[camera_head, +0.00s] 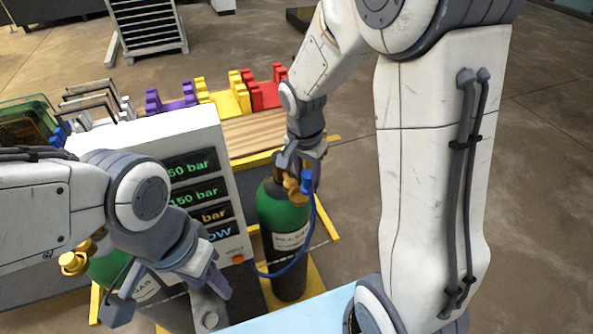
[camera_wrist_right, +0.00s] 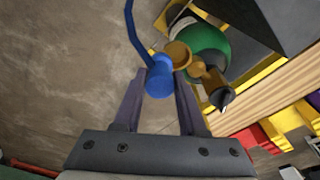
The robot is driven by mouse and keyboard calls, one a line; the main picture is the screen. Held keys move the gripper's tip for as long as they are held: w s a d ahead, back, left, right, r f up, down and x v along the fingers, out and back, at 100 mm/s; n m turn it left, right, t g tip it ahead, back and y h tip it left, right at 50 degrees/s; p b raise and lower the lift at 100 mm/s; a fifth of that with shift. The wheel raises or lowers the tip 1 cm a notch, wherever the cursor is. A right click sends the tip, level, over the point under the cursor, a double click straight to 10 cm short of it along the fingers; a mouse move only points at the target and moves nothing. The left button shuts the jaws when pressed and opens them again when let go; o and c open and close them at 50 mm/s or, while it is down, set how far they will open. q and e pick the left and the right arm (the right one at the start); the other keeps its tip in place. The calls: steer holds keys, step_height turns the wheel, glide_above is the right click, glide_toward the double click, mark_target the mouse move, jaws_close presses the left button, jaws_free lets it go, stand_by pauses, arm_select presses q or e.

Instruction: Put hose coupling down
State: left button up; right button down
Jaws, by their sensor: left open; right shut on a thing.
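The blue hose coupling (camera_head: 307,181) is between the fingertips of my right gripper (camera_head: 304,160), which is shut on it. It also shows in the right wrist view (camera_wrist_right: 160,77), with the blue hose (camera_wrist_right: 136,30) running from it. The coupling is right beside the brass valve (camera_head: 292,188) of a green gas cylinder (camera_head: 280,208); I cannot tell whether they touch. The brass valve shows in the wrist view (camera_wrist_right: 195,66) too. My left gripper (camera_head: 212,272) is open and empty, low in front of the display panel.
A white panel with pressure readouts (camera_head: 195,128) stands left of the green cylinder. A second green cylinder (camera_head: 112,268) with a brass valve (camera_head: 74,262) is partly hidden by my left arm. Purple, yellow and red holders (camera_head: 232,97) line the wooden bench (camera_head: 252,135). Bare floor lies to the right.

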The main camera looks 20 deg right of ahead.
steer(key=w+f, duration=0.1)
steer(key=w+f+p, duration=0.1)
steer(key=f, duration=0.1)
steer(key=w+f+p, duration=0.1)
steer(key=f, duration=0.1)
steer(key=shift+w+a+f, duration=0.1)
steer(key=shift+a+f, duration=0.15)
steer(key=shift+a, duration=0.1)
steer(key=shift+f, duration=0.25)
steer(key=shift+c, duration=2.3)
jaws_free()
